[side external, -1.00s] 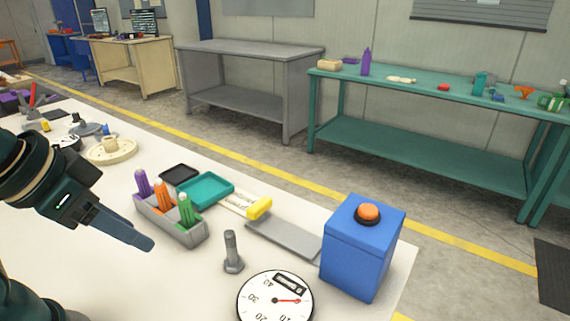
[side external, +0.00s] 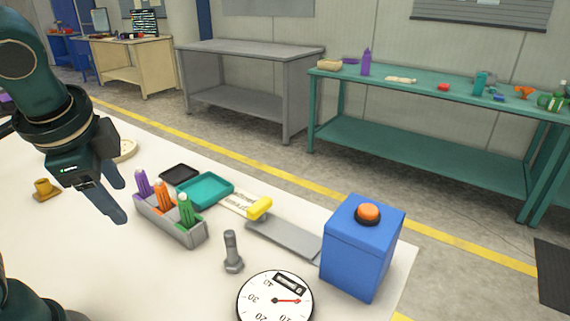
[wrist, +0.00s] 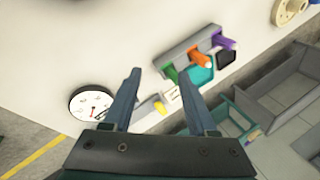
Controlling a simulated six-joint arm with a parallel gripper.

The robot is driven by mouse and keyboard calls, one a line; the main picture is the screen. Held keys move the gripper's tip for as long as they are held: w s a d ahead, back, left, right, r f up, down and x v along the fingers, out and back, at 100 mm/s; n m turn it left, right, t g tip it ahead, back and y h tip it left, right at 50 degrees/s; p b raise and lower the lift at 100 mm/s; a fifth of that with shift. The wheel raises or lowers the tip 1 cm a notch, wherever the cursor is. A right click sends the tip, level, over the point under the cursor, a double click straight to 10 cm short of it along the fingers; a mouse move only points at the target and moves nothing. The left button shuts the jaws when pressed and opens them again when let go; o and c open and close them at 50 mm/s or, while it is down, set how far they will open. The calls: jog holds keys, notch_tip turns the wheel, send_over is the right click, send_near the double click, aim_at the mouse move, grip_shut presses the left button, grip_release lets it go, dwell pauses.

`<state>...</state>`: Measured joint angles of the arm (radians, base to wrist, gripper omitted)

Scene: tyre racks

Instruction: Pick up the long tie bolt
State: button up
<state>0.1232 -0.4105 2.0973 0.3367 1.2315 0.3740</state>
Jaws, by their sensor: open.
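The long tie bolt (side external: 232,252) is grey and stands upright on its hex head on the white table, between the pen block and the round dial. I cannot make it out in the wrist view, where a finger may cover it. My gripper (side external: 120,200) is open and empty, to the left of the bolt and well apart from it, on the near side of the pen block. In the wrist view my gripper (wrist: 160,80) shows its two fingers spread with nothing held between them.
A grey block with purple, orange and green pens (side external: 190,236) stands between my gripper and the teal tray (side external: 206,190). A blue box with an orange button (side external: 352,262) and a dial (side external: 274,299) are right of the bolt.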

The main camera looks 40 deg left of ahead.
jog(key=w+m+g+y, duration=0.2)
jog(key=w+m+y, duration=0.2)
jog(key=w+m, duration=0.2)
jog(key=m+t+y, duration=0.2)
jog(key=m+y, duration=0.2)
jog(key=m, duration=0.3)
send_over(232, 243)
jog(key=f, duration=0.7)
jog(key=shift+a, duration=0.25)
jog(key=d+f+m, duration=0.1)
jog(key=f, duration=0.1)
jog(key=s+d+f+m+t, duration=0.1)
jog(key=f, duration=0.1)
jog(key=d+f+m+y, duration=0.1)
jog(key=f, duration=0.1)
jog(key=shift+s+d+t, duration=0.15)
jog(key=shift+d+t, duration=0.25)
jog(key=shift+x, duration=2.4)
jog(key=shift+r, duration=0.1)
jog(key=shift+c, duration=0.3)
grip_shut()
